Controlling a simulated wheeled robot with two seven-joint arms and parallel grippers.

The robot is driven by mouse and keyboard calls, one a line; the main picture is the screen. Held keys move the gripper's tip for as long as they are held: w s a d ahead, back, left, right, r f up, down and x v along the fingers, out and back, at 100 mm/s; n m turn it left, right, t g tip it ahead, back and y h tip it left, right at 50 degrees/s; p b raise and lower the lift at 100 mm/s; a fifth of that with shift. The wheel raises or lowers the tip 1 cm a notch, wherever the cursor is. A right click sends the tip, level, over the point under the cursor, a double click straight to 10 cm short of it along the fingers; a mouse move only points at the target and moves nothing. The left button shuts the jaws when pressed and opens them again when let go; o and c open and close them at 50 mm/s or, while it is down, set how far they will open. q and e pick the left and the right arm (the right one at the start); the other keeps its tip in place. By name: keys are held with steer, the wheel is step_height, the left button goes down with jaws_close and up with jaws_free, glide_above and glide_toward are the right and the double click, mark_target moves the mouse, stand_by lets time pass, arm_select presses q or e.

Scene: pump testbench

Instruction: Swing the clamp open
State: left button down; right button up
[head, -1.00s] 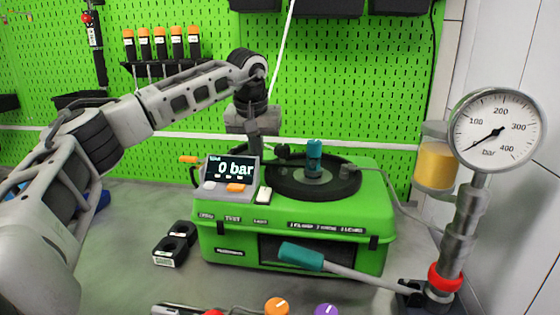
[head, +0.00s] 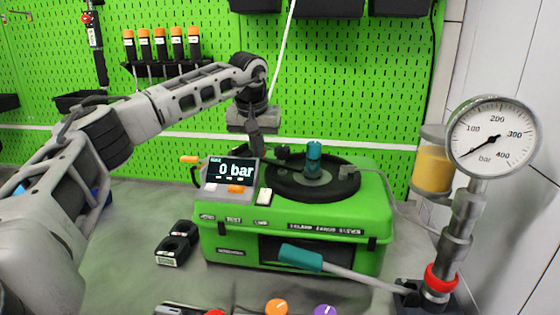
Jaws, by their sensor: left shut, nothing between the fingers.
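The green test unit (head: 300,258) stands on the bench in the head view. On its top lies a round black plate (head: 290,190) with an upright teal knob (head: 313,158) at its middle. A small black knob (head: 283,152) shows at the plate's back left, and a grey fitting (head: 348,170) at its right edge. I cannot tell for sure which part is the clamp. My left gripper (head: 257,153) points down, shut and empty, at the back left of the plate, behind the display; I cannot tell whether its tips touch anything. My right gripper is not in view.
A display (head: 231,172) reading 0 bar sits at the unit's left. A teal-handled lever (head: 301,258) crosses the unit's front. A pressure gauge (head: 494,137) and amber cup (head: 434,170) stand at the right. Black blocks (head: 176,244) lie on the bench at left.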

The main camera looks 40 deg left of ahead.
arm_select(q)
steer(key=shift+w, duration=0.15)
steer(key=shift+w+a, duration=0.2)
steer(key=shift+w, duration=0.3)
steer(key=shift+w+a, duration=0.15)
steer(key=shift+w, duration=0.3)
steer(key=shift+w+d, duration=0.1)
steer(key=shift+w, duration=1.05)
